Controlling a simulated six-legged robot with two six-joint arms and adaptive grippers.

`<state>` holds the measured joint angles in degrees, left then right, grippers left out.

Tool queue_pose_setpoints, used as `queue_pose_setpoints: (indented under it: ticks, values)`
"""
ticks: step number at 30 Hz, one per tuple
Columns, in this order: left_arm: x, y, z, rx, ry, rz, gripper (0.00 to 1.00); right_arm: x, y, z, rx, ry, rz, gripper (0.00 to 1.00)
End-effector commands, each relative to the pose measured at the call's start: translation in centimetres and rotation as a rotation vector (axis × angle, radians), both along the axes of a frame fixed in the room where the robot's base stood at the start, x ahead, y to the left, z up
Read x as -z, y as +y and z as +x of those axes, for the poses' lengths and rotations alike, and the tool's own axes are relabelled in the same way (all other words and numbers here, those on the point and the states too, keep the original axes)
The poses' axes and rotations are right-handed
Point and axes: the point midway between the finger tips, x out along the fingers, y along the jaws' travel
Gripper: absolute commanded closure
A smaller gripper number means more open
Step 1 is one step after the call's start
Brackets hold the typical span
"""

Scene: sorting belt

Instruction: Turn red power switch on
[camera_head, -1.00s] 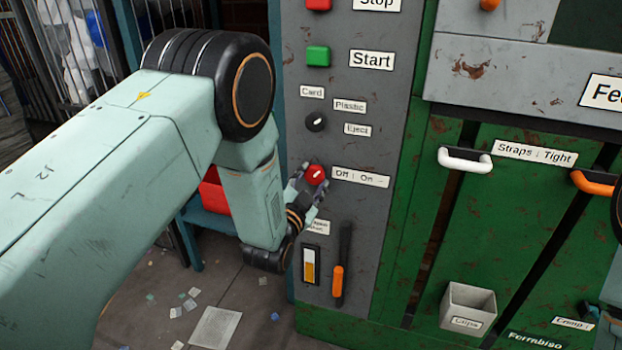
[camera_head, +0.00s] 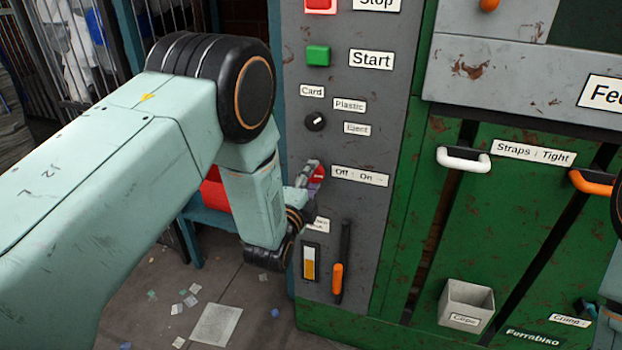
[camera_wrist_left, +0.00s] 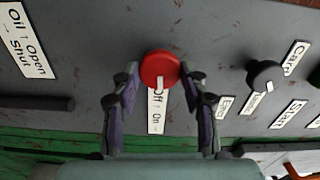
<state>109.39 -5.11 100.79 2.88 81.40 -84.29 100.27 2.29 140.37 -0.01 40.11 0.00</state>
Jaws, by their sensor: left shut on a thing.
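The red power switch (camera_head: 318,172) is a round knob on the grey control panel, left of its "Off : On" label (camera_head: 360,176). My left gripper (camera_head: 309,178) is shut on it, and its fingers partly hide it in the head view. In the left wrist view the red knob (camera_wrist_left: 160,68) sits between the two fingertips of my left gripper (camera_wrist_left: 160,82), with a small pale mark on its lower edge, towards the label.
Above the switch are a black selector knob (camera_head: 315,121), a green Start button (camera_head: 318,56) and a red Stop button (camera_head: 320,5). Below are an orange-handled lever (camera_head: 338,280) and a gauge (camera_head: 310,263). A white handle (camera_head: 464,160) and an open grey box (camera_head: 467,305) stand to the right.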

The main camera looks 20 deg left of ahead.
Motion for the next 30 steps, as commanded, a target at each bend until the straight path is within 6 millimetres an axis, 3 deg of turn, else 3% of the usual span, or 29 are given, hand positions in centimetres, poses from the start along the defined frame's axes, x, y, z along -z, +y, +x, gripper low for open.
queue_pose_setpoints:
  ticks: [23,24,30]
  values:
    - [0.06,0.07,-0.02,-0.002,-0.002,0.094,0.87,-0.06,0.00,0.00,0.000,0.000,0.000,0.60]
    - [0.06,0.07,-0.02,-0.002,-0.002,0.094,0.53,-0.06,0.00,0.00,0.000,0.000,0.000,0.60]
    - [0.03,0.05,-0.01,-0.001,-0.002,0.093,0.36,-0.06,0.00,0.00,0.000,0.000,0.000,0.60]
